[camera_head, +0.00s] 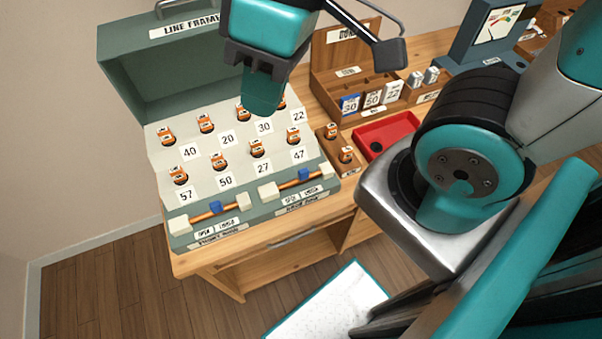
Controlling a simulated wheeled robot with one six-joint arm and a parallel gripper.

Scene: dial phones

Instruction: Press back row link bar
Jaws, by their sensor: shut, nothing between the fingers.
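The green case marked LINE FRAME (125,75) stands open on the wooden desk. Its sloped panel holds two rows of orange plugs, with 40, 20, 30 and 22 in the back row and 57, 50, 27 and 47 in the front row. Two orange link bars with white end blocks and blue middles lie along its front edge: a left bar (207,215) and a right bar (290,184). The row plates below them are too small to read surely. My gripper (261,98) is shut and empty above the back row, hiding part of the plugs near 30 and 22.
To the right stand a wooden rack (335,62) with number cards, a small wooden block (336,151) with two orange plugs and a red tray (388,134). My arm fills the right side.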

